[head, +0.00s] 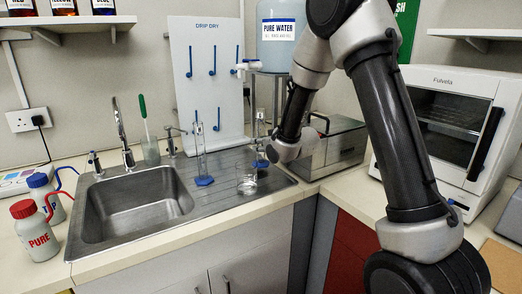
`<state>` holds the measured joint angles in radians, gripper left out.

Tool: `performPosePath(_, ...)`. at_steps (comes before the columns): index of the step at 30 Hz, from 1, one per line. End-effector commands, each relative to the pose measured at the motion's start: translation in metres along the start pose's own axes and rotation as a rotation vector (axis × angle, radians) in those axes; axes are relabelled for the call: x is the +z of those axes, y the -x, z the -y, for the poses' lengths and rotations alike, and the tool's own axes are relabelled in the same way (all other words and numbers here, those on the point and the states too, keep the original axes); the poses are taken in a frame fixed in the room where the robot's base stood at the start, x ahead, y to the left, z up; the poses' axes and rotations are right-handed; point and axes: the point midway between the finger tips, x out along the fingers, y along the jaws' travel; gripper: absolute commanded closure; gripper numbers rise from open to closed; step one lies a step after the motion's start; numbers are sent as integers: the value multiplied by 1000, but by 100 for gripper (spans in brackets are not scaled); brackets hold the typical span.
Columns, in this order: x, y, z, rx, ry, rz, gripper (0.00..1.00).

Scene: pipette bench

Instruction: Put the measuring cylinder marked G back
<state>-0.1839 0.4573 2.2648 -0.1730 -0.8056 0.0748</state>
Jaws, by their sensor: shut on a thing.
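My gripper (270,138) is mostly hidden behind my wrist, at the right end of the draining board. A clear measuring cylinder (260,130) with a blue base is upright at its left side, and the gripper appears shut on it. I cannot tell whether its base touches the board. A second clear cylinder (200,160) with a blue foot stands upright on the draining board, further left and apart from the gripper. No letter G is readable on either cylinder.
A white drip-dry board (205,100) with blue pegs stands behind the sink (135,205). A pure water tank (278,45), steel box (338,148) and white oven (440,130) crowd the right. Wash bottles (36,232) stand left.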

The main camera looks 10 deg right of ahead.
Motion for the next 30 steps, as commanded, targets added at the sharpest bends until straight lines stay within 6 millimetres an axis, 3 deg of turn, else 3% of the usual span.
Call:
performPosePath(3,17,-6,0,0,0,3,100)
performPosePath(14,20,-8,0,0,0,0,100)
performPosePath(15,20,-7,0,0,1,0,69)
performPosePath(18,20,-7,0,0,1,0,53)
performPosePath(30,16,-6,0,0,0,0,53)
